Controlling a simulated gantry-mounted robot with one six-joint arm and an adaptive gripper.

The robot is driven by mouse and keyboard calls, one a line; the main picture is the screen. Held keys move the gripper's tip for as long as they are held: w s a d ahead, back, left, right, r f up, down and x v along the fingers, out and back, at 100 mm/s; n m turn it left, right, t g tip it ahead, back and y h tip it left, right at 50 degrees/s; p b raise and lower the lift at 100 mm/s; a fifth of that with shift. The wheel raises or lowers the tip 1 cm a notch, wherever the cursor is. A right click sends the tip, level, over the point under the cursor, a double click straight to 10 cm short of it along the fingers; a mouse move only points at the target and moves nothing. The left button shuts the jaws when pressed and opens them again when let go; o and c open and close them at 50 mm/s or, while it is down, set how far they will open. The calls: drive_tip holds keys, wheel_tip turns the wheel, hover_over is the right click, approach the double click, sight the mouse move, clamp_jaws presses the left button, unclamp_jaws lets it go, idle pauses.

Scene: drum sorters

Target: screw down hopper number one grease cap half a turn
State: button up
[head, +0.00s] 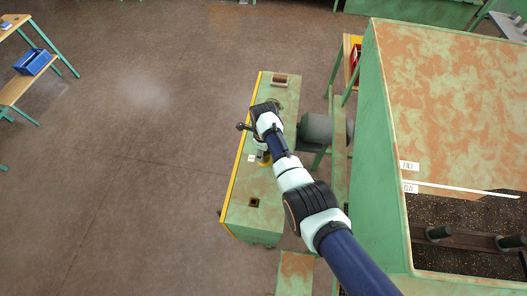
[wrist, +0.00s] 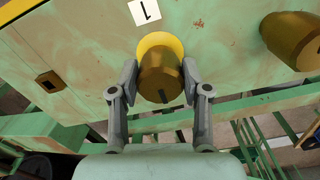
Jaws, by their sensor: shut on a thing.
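The grease cap (wrist: 160,82) is a brass-brown cylinder with a dark mark on its face, set against a yellow disc (wrist: 162,41). A white label (wrist: 145,11) reading 1 is beside it on the green, rust-stained panel. My gripper (wrist: 158,72) is shut on the cap, one finger pad on each side. In the head view my gripper (head: 262,150) is over the green bench-like housing (head: 238,205), and the arm hides most of the cap. A bit of yellow shows beside the gripper there.
A second brass cap (wrist: 293,38) sticks out to the right in the wrist view. A square brown fitting (wrist: 49,82) is to the left. A grey drum (head: 316,128) stands close right of the housing. A large green hopper-like box (head: 385,120) fills the right side. Open floor lies left.

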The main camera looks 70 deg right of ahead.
drive_tip(key=shift+r, duration=0.1)
drive_tip(key=o, duration=1.1)
drive_tip(key=shift+o, duration=0.2)
wheel_tip(320, 180, up, 12)
